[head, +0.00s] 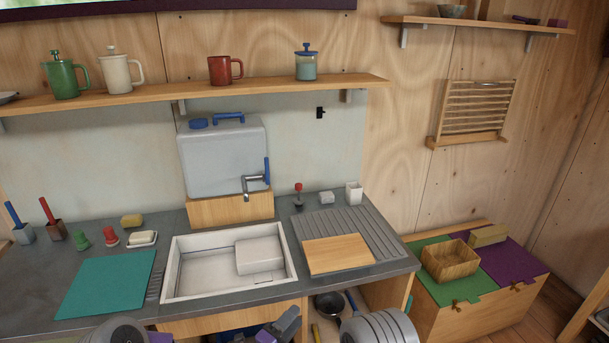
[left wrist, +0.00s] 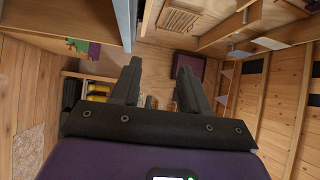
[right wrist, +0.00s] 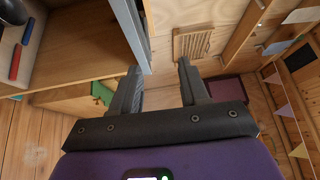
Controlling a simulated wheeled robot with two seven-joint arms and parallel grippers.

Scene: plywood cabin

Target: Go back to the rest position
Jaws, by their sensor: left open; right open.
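My left gripper (left wrist: 157,72) shows in the left wrist view with its two dark fingers spread apart and nothing between them. My right gripper (right wrist: 158,68) shows in the right wrist view, also spread and empty. In the head view, grey and purple parts of my arms show low at the bottom edge, in front of the counter. The fingers cannot be made out clearly there. Neither gripper is seen touching anything.
The counter holds a white sink (head: 190,290), a teal mat (head: 106,283) and a wooden board (head: 338,254). A shelf (head: 140,93) with mugs runs above. Below the counter, a pan (head: 328,304) shows.

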